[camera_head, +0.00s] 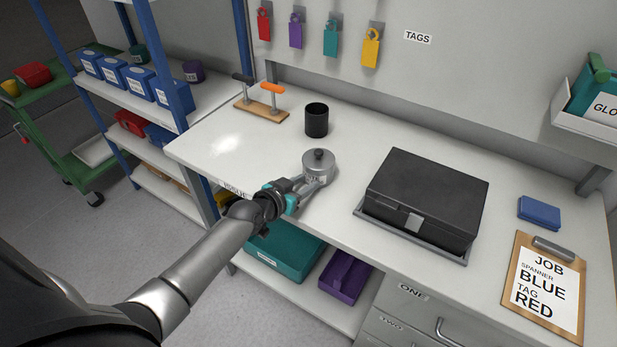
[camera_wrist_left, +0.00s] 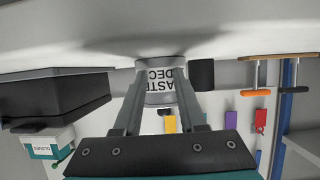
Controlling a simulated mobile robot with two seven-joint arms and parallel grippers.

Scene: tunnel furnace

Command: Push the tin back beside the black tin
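A silver tin (camera_head: 318,168) with a dark knob on its lid stands upright on the bench. In the left wrist view its label side (camera_wrist_left: 161,82) shows upside down, with lettering partly covered. My left gripper (camera_head: 314,186) is at its near side, with the fingers apart and the tips at the tin's front edges. In that view the fingers (camera_wrist_left: 162,90) flank the label; whether they press on the tin is unclear. The black tin (camera_head: 317,120) stands upright behind the silver tin, apart from it. It also shows in the left wrist view (camera_wrist_left: 203,75). My right gripper is not in view.
A black case (camera_head: 430,195) on a grey tray stands to the right. A wooden rack (camera_head: 262,110) with two handled tools lies behind left. A clipboard (camera_head: 545,288) and a blue block (camera_head: 539,212) are far right. Bench between the two tins is clear.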

